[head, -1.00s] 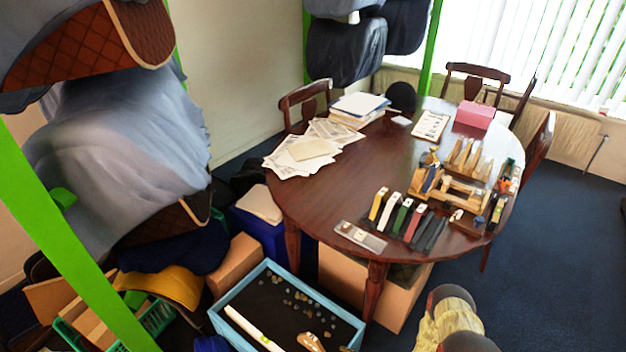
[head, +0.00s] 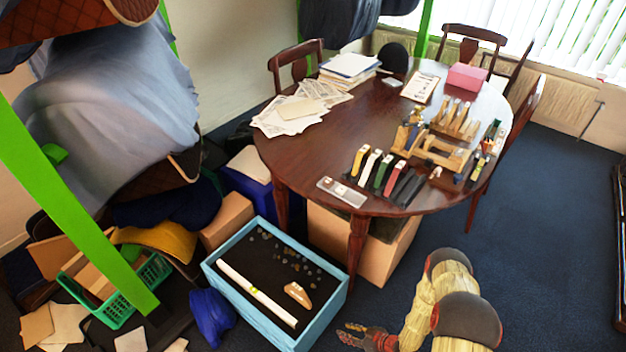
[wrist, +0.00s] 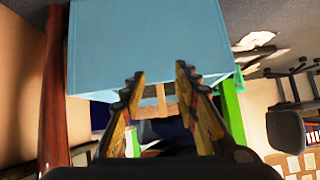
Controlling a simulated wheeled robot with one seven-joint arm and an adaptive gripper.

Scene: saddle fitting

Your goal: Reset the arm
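My gripper (head: 362,335) shows at the bottom of the head view, low over the blue carpet, to the right of the light-blue tray's near corner. In the wrist view my gripper (wrist: 158,82) has its two fingers apart, with nothing held between them. My arm (head: 432,300) reaches in from the bottom right of the head view. The light-blue tray (head: 318,318) has a dark lining and holds a white tube, a tan piece and several small round pieces. Its plain blue side (wrist: 148,45) fills the upper middle of the wrist view, beyond the fingertips.
The oval wooden table (head: 300,160) stands behind, with papers, straps and wooden stands on it. A cardboard box (head: 375,260) sits under it. A green basket (head: 115,310), a blue cloth (head: 212,315) and a green post (head: 75,210) are at left. Carpet (head: 560,220) at right is clear.

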